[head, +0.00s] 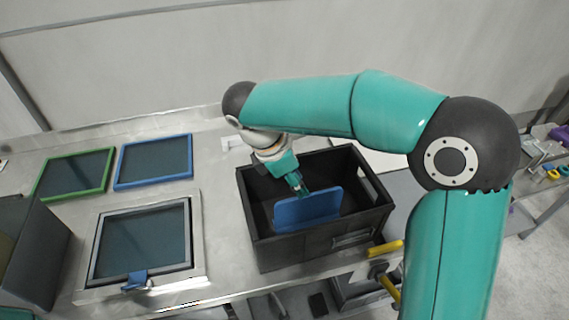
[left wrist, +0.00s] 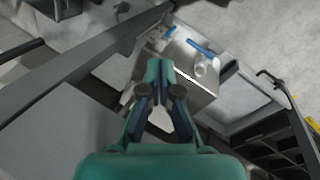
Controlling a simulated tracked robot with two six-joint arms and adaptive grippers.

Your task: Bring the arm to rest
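My right gripper (head: 302,189) points down into a black crate (head: 262,247) on the steel counter. Its fingertips are at the top edge of a blue board (head: 307,210) that stands tilted inside the crate. The fingers are small here, and I cannot tell whether they grip the board or are just apart from it. My right arm arches in from the right above the crate. In the left wrist view, my left gripper (left wrist: 160,68) has its fingertips together with nothing between them. It does not show in the head view.
On the counter (head: 222,185) lie a green-framed panel (head: 75,174), a blue-framed panel (head: 154,161) and a grey-framed panel (head: 143,243) with a blue latch. A dark box (head: 35,250) stands at the left edge. Yellow handles (head: 386,249) stick out at the front, right of the crate.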

